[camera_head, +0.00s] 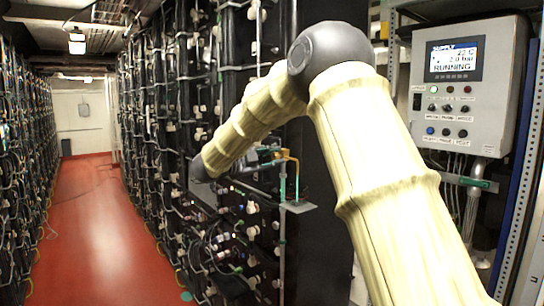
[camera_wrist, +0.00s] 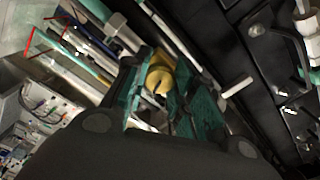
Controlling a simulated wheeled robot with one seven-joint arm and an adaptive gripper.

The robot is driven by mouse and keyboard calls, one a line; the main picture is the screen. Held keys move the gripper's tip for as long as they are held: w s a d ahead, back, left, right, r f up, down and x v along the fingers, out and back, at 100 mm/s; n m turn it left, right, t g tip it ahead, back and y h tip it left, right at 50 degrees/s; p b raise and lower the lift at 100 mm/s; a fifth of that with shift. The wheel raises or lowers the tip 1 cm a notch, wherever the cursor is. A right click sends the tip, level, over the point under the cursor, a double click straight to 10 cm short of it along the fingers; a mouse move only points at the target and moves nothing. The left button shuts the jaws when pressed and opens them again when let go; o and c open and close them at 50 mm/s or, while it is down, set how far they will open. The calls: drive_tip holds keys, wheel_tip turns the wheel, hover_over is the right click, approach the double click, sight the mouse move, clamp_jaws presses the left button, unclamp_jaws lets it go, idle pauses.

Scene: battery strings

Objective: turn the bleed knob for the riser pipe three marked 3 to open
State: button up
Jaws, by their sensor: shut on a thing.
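In the wrist view, my gripper (camera_wrist: 161,92) has its teal-padded fingers on either side of a round yellow knob (camera_wrist: 159,74) and is shut on it. A dark slot or gap shows on the knob's near side. No number 3 can be read, so the frames do not show which riser it belongs to. In the head view, my arm reaches toward the dark rack, and an orange-yellow fitting (camera_head: 290,158) shows beside thin teal-banded pipes. My gripper's fingertips cannot be made out clearly there, and the knob's open or closed marking is not visible.
A grey control panel (camera_head: 468,85) reading SUPPLY and RUNNING hangs at the right. Battery racks (camera_head: 180,120) with cables line the aisle. In the wrist view, pale pipes and a dark rack beam (camera_wrist: 265,65) run close to my gripper.

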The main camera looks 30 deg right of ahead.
drive_tip(key=n+p, duration=0.2)
drive_tip(key=n, duration=0.1)
drive_tip(key=shift+r+n, duration=0.15)
drive_tip(key=shift+n, duration=0.25)
drive_tip(key=n+p, duration=0.3)
drive_tip(key=n, duration=0.1)
drive_tip(key=shift+n, duration=0.3)
drive_tip(key=n+p, duration=0.3)
drive_tip(key=n, duration=0.1)
drive_tip(key=shift+p, duration=0.3)
drive_tip(key=shift+f+n+p, duration=0.35)
drive_tip(key=shift+n+p, duration=0.45)
drive_tip(key=shift+n, duration=0.3)
drive_tip(key=shift+f, duration=0.1)
drive_tip(key=o, duration=1.1)
drive_tip(key=shift+s, duration=0.2)
drive_tip(key=shift+c, duration=0.2)
drive_tip(key=shift+s+r, duration=0.15)
drive_tip(key=shift+r, duration=0.05)
